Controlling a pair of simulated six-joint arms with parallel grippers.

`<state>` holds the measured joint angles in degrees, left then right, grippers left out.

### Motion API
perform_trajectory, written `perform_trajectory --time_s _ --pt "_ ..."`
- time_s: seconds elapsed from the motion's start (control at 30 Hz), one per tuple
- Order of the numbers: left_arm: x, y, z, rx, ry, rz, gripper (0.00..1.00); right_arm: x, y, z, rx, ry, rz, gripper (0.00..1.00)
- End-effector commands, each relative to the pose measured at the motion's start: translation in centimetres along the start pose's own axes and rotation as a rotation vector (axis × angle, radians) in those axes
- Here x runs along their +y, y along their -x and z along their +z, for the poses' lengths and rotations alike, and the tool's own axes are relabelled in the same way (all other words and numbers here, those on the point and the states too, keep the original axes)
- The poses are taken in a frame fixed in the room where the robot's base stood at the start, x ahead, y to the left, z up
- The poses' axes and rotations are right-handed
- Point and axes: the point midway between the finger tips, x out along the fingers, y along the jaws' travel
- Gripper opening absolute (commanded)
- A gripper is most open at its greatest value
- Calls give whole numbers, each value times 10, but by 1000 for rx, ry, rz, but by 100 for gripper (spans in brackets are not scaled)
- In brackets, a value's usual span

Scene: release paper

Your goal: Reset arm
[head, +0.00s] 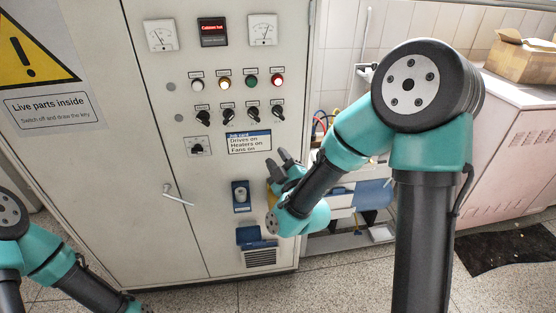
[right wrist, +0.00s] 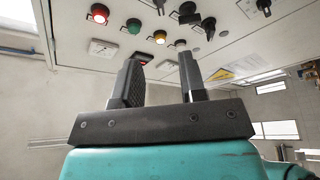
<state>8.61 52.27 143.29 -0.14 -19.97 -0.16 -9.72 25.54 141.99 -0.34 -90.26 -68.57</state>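My right gripper (head: 283,163) is in front of the grey control cabinet (head: 150,150), just below the job card (head: 249,142). In the right wrist view its two fingers (right wrist: 162,78) stand apart with nothing between them. The card reads "Drives on, Heaters on, Fans on". Above it are a row of black knobs (head: 228,115) and a row of lamps, with the red lamp (head: 277,81) and the amber lamp (head: 224,83) looking lit. A dark display (head: 213,31) shows red text, "Cabinet hot". My left arm enters at the lower left; its gripper is outside the frame.
A door handle (head: 178,200) sticks out of the cabinet. A blue holder (head: 241,196) and a small blue tray (head: 250,236) sit low on its front, near my right gripper.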

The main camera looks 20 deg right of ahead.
Motion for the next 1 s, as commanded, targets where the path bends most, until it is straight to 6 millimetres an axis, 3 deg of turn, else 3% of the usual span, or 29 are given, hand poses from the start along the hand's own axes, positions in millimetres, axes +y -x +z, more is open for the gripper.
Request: perform_trajectory --time_s 0.23,0.33,0.47,0.57,0.77,1.0 --pt "0 0 0 0 0 0 38 -1 0 1 -3 -4 -5 38" --pt "0 0 0 0 0 0 38 -11 1 10 -27 -29 -41 38" --pt "0 0 0 0 0 0 38 -41 9 38 -114 -121 -156 38" --pt "0 0 0 0 0 0 38 -78 24 71 -235 -239 -285 38" --pt "0 0 0 0 0 0 38 -154 83 140 -582 -523 -533 38" --pt "0 0 0 0 0 0 38 -226 191 198 -1117 -851 -723 38"
